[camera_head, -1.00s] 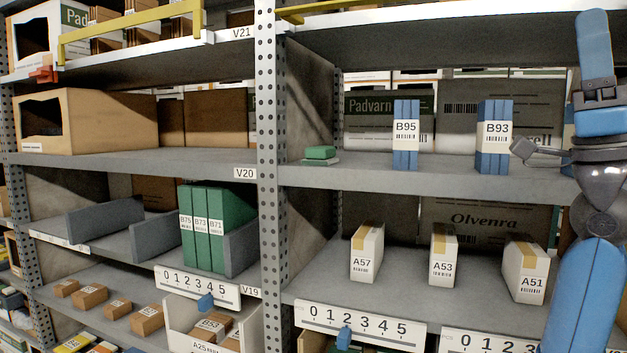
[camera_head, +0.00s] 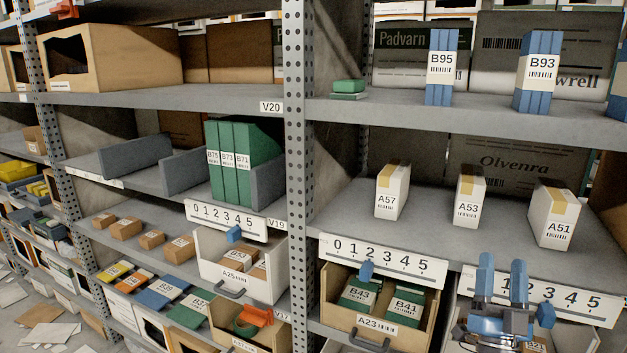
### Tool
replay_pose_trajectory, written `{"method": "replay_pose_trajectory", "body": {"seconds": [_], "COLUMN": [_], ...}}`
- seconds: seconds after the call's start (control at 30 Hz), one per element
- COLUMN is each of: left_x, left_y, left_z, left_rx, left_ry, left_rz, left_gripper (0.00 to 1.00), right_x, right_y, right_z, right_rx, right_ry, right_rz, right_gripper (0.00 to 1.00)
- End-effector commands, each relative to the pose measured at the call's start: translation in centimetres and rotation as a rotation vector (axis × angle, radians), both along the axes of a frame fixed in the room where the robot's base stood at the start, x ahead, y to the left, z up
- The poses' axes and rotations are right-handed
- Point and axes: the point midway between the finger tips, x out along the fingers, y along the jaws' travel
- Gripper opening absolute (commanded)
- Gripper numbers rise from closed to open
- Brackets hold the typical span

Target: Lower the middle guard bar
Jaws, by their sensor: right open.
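No guard bar shows in the camera_head view now; the shelf edge that carried a yellow bar a second ago is above the picture. A red clip (camera_head: 63,10) shows at the top left. My right gripper (camera_head: 502,276) is at the lower right, its two blue fingers pointing up and apart, with nothing between them. It is in front of the right number scale (camera_head: 560,303) and hides part of it. My left gripper is not in view.
A perforated grey post (camera_head: 295,140) stands between the two bays. Boxes A57 (camera_head: 391,192), A53 (camera_head: 469,196) and A51 (camera_head: 554,214) stand on the right shelf. Open bins A25 (camera_head: 235,277) and A23 (camera_head: 376,322) sit below. Papers (camera_head: 45,337) lie on the floor at lower left.

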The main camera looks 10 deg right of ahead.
Motion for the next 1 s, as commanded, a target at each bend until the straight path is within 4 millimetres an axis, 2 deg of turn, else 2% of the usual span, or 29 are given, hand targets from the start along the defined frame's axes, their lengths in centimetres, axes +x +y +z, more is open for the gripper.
{"method": "replay_pose_trajectory", "body": {"seconds": [0.03, 0.2, 0.37, 0.6, 0.8, 1.0], "left_x": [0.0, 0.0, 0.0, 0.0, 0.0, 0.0], "left_y": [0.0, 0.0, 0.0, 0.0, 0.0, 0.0], "left_z": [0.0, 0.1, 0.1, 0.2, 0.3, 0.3], "left_rx": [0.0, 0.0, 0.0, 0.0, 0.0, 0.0], "left_ry": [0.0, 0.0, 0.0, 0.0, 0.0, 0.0], "left_rz": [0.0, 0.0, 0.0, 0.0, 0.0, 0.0], "left_gripper": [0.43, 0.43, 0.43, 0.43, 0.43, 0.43], "right_x": [-0.5, -2.8, -6.0, -12.6, -18.0, -21.2], "right_y": [1.1, 4.6, 8.0, 12.5, 14.7, 15.8], "right_z": [-2.6, -9.9, -16.0, -24.0, -28.6, -30.8], "right_rx": [-0.005, -0.047, -0.094, -0.155, -0.167, -0.172], "right_ry": [0.056, 0.225, 0.39, 0.649, 0.825, 0.922], "right_rz": [-0.004, -0.015, 0.003, 0.077, 0.155, 0.205], "right_gripper": [0.6, 0.6, 0.6, 0.6, 0.6, 0.6]}}
